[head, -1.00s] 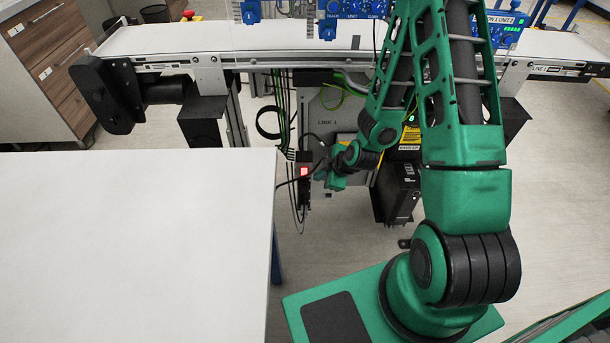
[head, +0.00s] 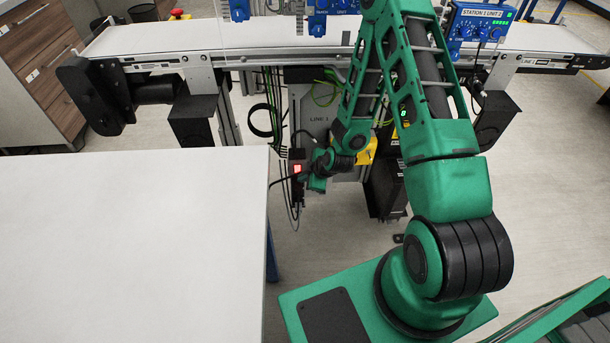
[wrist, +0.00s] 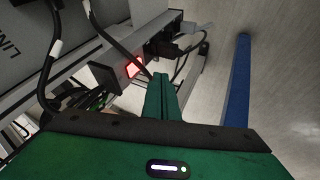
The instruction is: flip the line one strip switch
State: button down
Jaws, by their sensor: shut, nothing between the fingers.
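The line one strip switch (head: 297,169) glows red on a dark power strip under the conveyor, beside the grey LINE 1 cabinet (head: 318,122). In the wrist view the lit red switch (wrist: 135,67) is just beyond and a little left of the fingertips. My gripper (wrist: 160,80) is shut, with its green fingers together and empty. In the head view my gripper (head: 312,183) is right beside the strip, just right of and below the switch. I cannot tell whether the fingertips touch the strip.
A belt conveyor (head: 290,35) runs across the back. A white table (head: 130,240) fills the left front, close to my gripper. Dark cables (head: 284,180) hang around the strip. A black box (head: 384,190) stands on the floor to the right. A blue leg (wrist: 236,80) shows in the wrist view.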

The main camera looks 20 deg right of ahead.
aim_at(295, 171)
jog(key=w, duration=0.1)
jog(key=w+f, duration=0.2)
jog(key=w, duration=0.1)
jog(key=shift+d, duration=0.3)
jog(key=shift+w+d, duration=0.15)
jog(key=shift+w, duration=0.25)
jog(key=shift+r, duration=0.8)
